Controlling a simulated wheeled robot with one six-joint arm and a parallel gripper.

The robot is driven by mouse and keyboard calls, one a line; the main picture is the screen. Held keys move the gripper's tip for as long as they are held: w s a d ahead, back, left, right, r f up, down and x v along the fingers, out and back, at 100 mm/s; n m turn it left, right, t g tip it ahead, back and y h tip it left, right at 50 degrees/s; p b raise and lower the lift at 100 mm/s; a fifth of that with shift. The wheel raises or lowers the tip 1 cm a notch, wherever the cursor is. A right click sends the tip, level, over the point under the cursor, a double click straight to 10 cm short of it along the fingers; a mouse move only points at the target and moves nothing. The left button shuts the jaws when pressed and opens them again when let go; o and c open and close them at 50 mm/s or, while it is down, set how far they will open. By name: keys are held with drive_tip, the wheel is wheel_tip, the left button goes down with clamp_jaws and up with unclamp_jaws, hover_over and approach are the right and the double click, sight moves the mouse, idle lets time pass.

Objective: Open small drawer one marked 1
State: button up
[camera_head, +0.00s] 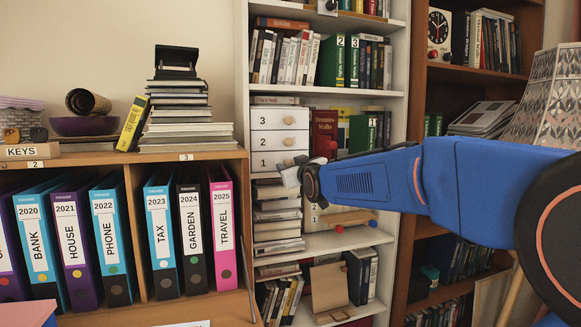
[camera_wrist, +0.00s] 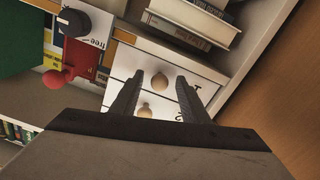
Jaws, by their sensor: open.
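A small white unit on the shelf has three stacked drawers marked 3, 2 and 1 from top to bottom. Drawer one (camera_head: 265,162) is the lowest and looks closed; its knob is hidden by or close behind my gripper (camera_head: 290,172). In the wrist view, drawer one's round wooden knob (camera_wrist: 159,80) shows between the fingertips of my open gripper (camera_wrist: 160,78), with the mark 1 to its right. I cannot tell whether the fingers touch the knob or the drawer front. Drawer two (camera_head: 265,140) is just above, and its knob (camera_wrist: 145,110) shows nearer the gripper's palm in the wrist view.
Stacked books (camera_head: 277,215) lie directly below the drawers, and they also show in the wrist view (camera_wrist: 190,25). A red object (camera_head: 325,147) and upright books stand right of the drawers. Labelled binders (camera_head: 160,240) fill the cabinet at left.

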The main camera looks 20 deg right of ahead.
clamp_jaws()
drive_tip(key=s, duration=1.4)
drive_tip(key=shift+s, duration=0.4)
unclamp_jaws()
drive_tip(key=s, duration=1.2)
